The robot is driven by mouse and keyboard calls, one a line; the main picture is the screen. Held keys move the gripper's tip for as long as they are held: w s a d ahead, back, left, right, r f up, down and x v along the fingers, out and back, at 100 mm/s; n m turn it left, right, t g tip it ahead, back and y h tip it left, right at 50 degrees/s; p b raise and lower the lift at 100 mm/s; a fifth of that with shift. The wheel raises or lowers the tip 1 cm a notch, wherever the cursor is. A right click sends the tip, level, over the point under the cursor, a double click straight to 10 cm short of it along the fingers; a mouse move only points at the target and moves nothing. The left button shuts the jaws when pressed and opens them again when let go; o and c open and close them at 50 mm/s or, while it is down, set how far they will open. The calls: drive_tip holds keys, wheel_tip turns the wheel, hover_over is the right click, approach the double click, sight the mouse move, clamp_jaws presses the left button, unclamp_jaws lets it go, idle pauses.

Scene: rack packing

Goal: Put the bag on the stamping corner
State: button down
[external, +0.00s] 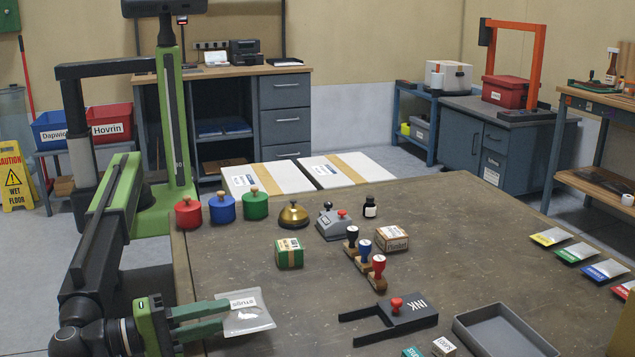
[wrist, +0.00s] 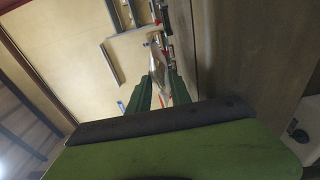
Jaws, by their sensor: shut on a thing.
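In the wrist view the bag (wrist: 159,68) shows as a pale, narrow shape between my fingers (wrist: 157,85). The likely stamping corner is a black bracket (external: 362,314) with two arms on the table, right of the bag and apart from it. A black block marked INK with a red knob (external: 405,312) adjoins it.
Colored packets (external: 577,252) line the right side. The table between bag and bracket is clear.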

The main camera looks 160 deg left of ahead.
drive_tip(key=shift+f+b, duration=0.4)
drive_tip(key=shift+f, duration=0.3)
